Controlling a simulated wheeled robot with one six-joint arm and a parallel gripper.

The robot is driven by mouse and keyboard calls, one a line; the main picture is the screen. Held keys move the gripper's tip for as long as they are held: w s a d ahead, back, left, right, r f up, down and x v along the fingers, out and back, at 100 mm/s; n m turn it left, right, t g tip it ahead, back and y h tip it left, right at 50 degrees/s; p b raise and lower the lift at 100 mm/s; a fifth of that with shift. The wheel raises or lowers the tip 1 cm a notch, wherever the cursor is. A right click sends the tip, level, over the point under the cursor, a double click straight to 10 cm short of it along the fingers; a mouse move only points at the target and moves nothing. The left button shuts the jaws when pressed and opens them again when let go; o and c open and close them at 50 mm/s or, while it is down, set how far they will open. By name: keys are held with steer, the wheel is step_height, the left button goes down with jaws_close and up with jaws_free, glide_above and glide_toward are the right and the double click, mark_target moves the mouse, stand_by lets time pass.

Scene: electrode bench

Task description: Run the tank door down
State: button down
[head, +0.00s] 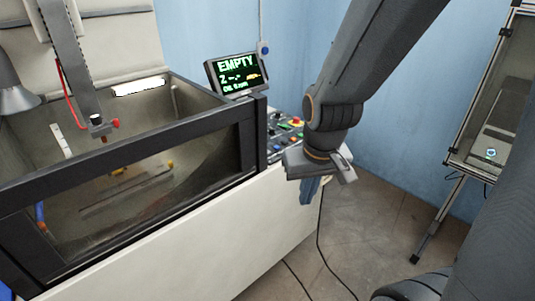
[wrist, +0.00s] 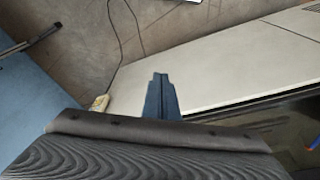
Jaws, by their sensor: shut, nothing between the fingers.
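The tank (head: 190,242) stands at the left of the head view, with a white lower body. Its door (head: 150,185) is a dark-framed window across the front, and its top bar lies along the tank's front rim. A control panel (head: 287,135) with coloured buttons, one of them red, sits at the tank's right end, partly hidden by my arm. My gripper (head: 309,190) is shut and empty, pointing down beside the tank's right front corner, apart from the door. In the wrist view its blue fingers (wrist: 160,97) are together in front of the white tank body.
A screen (head: 237,72) reading EMPTY stands on the tank's back right corner. Inside the tank hangs a vertical column (head: 75,60) with a red cable. Dark cables (head: 320,235) lie on the floor. A framed glass case (head: 500,120) stands at the right. Floor between is mostly clear.

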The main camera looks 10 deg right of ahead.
step_height(320, 180, down, 12)
steer(key=g+b, duration=0.1)
steer(key=b, duration=0.9)
steer(key=shift+w, duration=0.4)
